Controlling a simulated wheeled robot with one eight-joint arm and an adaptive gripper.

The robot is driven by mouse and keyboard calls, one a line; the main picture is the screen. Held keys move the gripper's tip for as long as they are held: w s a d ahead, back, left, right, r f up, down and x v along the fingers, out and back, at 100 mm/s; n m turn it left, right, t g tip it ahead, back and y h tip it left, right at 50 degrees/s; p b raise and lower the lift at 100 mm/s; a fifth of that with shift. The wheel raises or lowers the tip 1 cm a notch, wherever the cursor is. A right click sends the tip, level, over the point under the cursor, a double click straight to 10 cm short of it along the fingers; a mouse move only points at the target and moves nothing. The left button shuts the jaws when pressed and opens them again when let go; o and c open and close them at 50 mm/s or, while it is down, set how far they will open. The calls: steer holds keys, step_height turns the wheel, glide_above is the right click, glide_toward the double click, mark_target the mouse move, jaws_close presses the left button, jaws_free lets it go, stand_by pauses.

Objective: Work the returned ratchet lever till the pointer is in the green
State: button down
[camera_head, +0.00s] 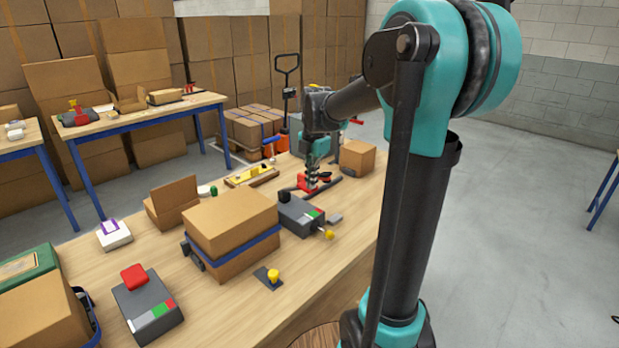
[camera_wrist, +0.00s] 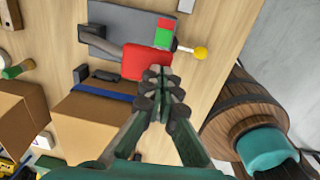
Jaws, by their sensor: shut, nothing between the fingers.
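A grey device (camera_head: 299,217) stands on the wooden table, right of a strapped carton. It also shows at the top of the wrist view (camera_wrist: 112,35). Its face has a red and green window (camera_wrist: 164,32), and a yellow knob (camera_wrist: 201,53) sticks out on a stem. A red grip (camera_wrist: 147,61) on a dark arm lies beside the grey body. My gripper (camera_wrist: 161,75) is shut and empty, its fingertips over the edge of the red grip. I cannot tell whether they touch it. The pointer is too small to make out.
A carton with a blue strap (camera_head: 234,263) stands close beside the device. A second grey device with a red top (camera_head: 134,277) is at the front left. A yellow knob on a plate (camera_head: 273,276) and a small carton (camera_head: 357,157) are nearby.

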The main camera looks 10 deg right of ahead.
step_height(320, 180, down, 7)
steer(key=s+d+t+y, duration=0.1)
steer(key=s+t+y, duration=0.1)
steer(key=t, duration=0.1)
steer(key=shift+s+d, duration=0.3)
steer(key=shift+d, duration=0.1)
steer(key=shift+r, duration=0.1)
